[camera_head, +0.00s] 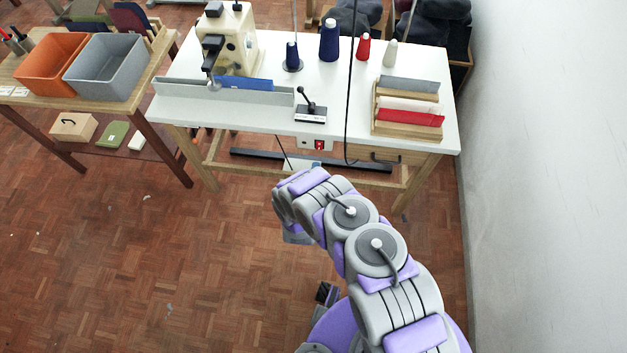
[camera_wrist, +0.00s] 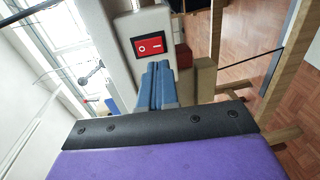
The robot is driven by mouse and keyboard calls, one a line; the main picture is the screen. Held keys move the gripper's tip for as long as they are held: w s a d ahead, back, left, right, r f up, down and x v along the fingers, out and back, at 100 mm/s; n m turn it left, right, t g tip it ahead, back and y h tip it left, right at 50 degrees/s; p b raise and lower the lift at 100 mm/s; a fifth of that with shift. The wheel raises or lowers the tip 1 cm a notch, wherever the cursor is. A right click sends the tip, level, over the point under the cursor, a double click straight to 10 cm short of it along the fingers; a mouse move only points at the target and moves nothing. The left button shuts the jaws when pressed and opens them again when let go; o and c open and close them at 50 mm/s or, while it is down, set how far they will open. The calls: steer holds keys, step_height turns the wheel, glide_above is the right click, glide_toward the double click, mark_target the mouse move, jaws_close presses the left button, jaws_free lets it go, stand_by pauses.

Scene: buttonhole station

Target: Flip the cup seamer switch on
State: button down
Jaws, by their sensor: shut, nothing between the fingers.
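The seamer switch (camera_head: 319,145) is a red rocker on a pale box under the front edge of the white table. In the wrist view the red rocker (camera_wrist: 150,45) sits in a black frame, with white marks on its two halves. My gripper (camera_wrist: 158,66) is shut and empty, its blue-grey fingertips just below the switch in the picture. A gap seems to remain, but I cannot tell whether they touch. In the head view my arm hides most of the gripper. The cream seamer machine (camera_head: 240,42) stands on the table at the back left.
The white table (camera_head: 270,112) carries thread cones, a small lever device (camera_head: 311,112) and a wooden rack (camera_head: 407,122) of coloured pieces. A black cable (camera_head: 348,100) hangs past the front edge, right of the switch. A wooden drawer (camera_head: 375,154) is under the table. A white wall stands right.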

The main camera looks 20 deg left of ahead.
mark_target(319, 149)
steer(key=b+x, duration=0.1)
steer(key=x, duration=0.5)
steer(key=shift+w+b, duration=0.4)
